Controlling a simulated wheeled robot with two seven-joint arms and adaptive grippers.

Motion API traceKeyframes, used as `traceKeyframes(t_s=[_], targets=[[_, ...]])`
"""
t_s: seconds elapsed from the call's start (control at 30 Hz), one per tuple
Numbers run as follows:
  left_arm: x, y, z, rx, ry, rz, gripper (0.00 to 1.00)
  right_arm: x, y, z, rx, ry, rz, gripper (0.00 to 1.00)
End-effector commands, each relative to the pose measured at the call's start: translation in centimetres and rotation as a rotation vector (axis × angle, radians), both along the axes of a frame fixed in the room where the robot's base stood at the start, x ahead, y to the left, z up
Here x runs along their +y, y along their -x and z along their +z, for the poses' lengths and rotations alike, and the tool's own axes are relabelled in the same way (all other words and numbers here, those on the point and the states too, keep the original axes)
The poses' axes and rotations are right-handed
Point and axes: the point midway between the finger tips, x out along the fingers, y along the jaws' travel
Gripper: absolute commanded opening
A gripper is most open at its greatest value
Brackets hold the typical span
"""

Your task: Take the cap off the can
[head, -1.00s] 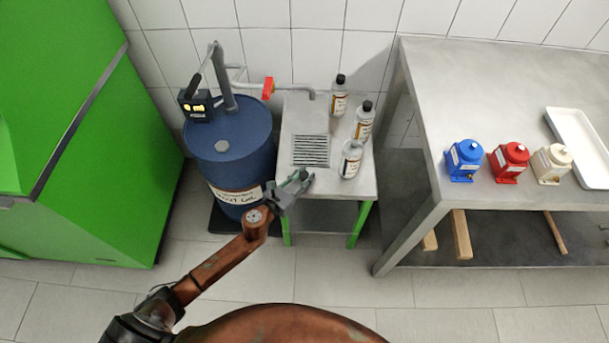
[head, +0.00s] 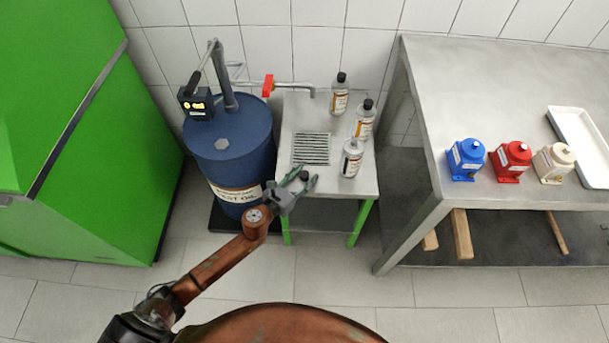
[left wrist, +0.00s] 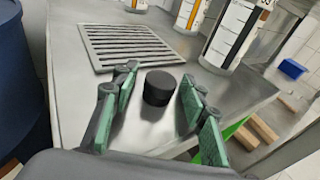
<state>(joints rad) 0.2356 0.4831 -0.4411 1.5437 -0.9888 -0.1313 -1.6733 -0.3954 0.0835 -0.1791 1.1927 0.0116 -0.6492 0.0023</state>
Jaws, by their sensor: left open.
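A black cap (left wrist: 159,88) stands on the metal side table, apart from any can, between the spread green-padded fingers of my left gripper (left wrist: 157,96). In the head view the cap (head: 304,175) shows small and dark near the table's front edge, with my left gripper (head: 302,184) open around it. The nearest can (head: 351,159) stands upright behind and right of the gripper, with no black cap on its top. Two more cans, one in the middle (head: 364,121) and one at the back (head: 340,96), wear black caps. My right gripper is out of view.
The side table (head: 300,112) has a drain grate (head: 311,149) behind the gripper. A blue drum (head: 231,160) with a pump stands close on the left. A steel bench (head: 430,95) on the right bears blue, red and cream units and a white tray (head: 580,145).

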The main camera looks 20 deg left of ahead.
Motion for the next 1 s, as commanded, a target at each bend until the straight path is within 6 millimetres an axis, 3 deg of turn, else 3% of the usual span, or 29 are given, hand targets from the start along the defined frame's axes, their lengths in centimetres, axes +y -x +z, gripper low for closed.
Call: traceKeyframes(t_s=[0.2,0.37,0.7,1.0], targets=[[0.0,0.0,0.4,-0.001,0.000,0.000,0.40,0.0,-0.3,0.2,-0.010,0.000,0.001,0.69],[0.0,0.0,1.5,-0.003,0.000,0.000,0.40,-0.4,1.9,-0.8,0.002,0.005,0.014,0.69],[2.4,7.2,2.8,0.001,0.001,0.000,0.40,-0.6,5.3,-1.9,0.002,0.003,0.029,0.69],[3.6,10.8,3.5,0.000,0.000,0.000,0.40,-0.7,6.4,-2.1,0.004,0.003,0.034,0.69]])
